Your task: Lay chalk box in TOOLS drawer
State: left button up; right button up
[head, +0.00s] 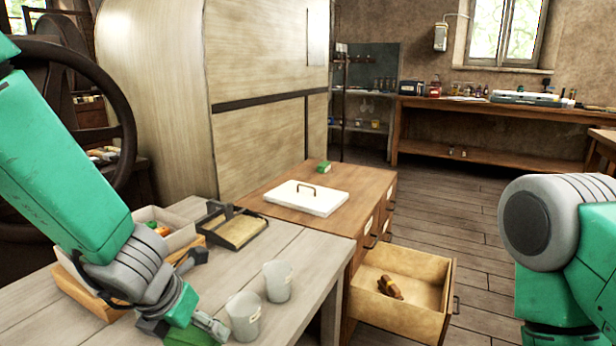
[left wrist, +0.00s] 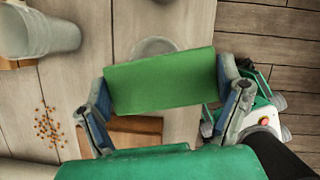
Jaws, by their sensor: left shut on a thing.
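My left gripper (left wrist: 166,82) is shut on a green box (left wrist: 150,72), which spans between its two fingers in the left wrist view. An open wooden drawer (head: 428,318) juts from the cabinet to the right of the gripper. A brown object (head: 390,287) lies in it; I cannot read a drawer label. My right gripper is out of view.
Two grey cups (head: 277,281) stand on the table (head: 310,250) close to the left gripper. A tray with a dark handle (head: 234,228) and an open bin (head: 180,238) are behind them. A white lidded panel (head: 306,198) lies on the cabinet top. Floor right of the drawer is clear.

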pick_arm(q)
jog(key=shift+w+d+r+m, duration=0.2)
jog(key=shift+d+r+m, duration=0.05)
jog(key=shift+d+m, duration=0.4)
jog(key=shift+w+d+r+m+h+p, duration=0.1)
jog(key=shift+d+m+h+p, duration=0.25)
jog(key=shift+d+m+h, duration=0.5)
jog(key=s+d+m+g+h+p, duration=0.2)
jog(key=s+d+m+g+p, duration=0.25)
jog(key=m, duration=1.25)
jog(key=s+a+m+g+y+p, duration=0.1)
jog(key=s+a+m+g+y, duration=0.3)
jog(key=a+m, duration=0.7)
jog(key=shift+s+f+m+y, duration=0.35)
jog(key=shift+s+m, duration=0.15)
jog(key=shift+m, duration=0.7)
jog(key=shift+d, duration=0.15)
